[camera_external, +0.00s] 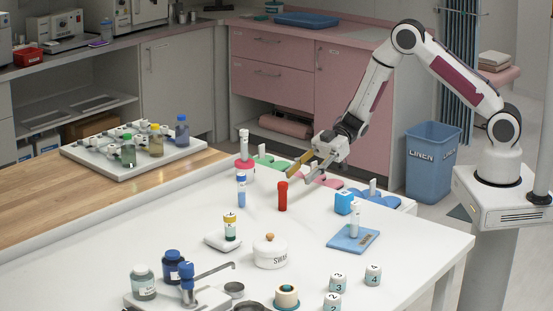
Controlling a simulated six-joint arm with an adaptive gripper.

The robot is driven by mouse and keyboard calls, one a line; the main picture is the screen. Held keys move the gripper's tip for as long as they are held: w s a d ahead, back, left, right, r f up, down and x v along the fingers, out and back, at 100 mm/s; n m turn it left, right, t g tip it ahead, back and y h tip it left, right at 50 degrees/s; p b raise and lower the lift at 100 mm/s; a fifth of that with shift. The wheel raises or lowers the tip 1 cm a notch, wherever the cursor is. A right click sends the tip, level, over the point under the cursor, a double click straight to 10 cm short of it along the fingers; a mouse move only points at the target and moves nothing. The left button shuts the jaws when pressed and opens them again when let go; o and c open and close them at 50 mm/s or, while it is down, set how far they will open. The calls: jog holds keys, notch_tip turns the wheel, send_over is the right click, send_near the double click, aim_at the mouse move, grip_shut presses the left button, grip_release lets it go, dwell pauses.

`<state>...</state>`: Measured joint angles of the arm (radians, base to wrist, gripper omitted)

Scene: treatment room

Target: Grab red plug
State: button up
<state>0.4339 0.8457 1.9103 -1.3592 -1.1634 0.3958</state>
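The red plug (283,196) stands upright on the white table, a small red cylinder with a slightly wider top. My gripper (290,177) is at the end of the arm reaching in from the right. Its two fingers are spread apart and point left and down. They appear just above and behind the red plug's top. Nothing is seen between them. I cannot tell from this one view how far the fingers are from the plug.
A blue-and-white vial (241,190) stands left of the plug. A blue cube (344,203) and a blue pad (353,238) with a tube lie to the right. A white lidded pot (270,254) stands in front. Colored flat pieces (276,164) lie behind. Bare table surrounds the plug.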

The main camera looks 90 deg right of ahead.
aim_at(286, 183)
jog(key=shift+x, duration=1.3)
jog(key=shift+w, duration=0.1)
jog(key=x, duration=0.3)
jog(key=shift+w+d+r, duration=0.1)
jog(key=shift+w, duration=0.25)
jog(key=shift+x, duration=0.9)
jog(key=c, duration=0.7)
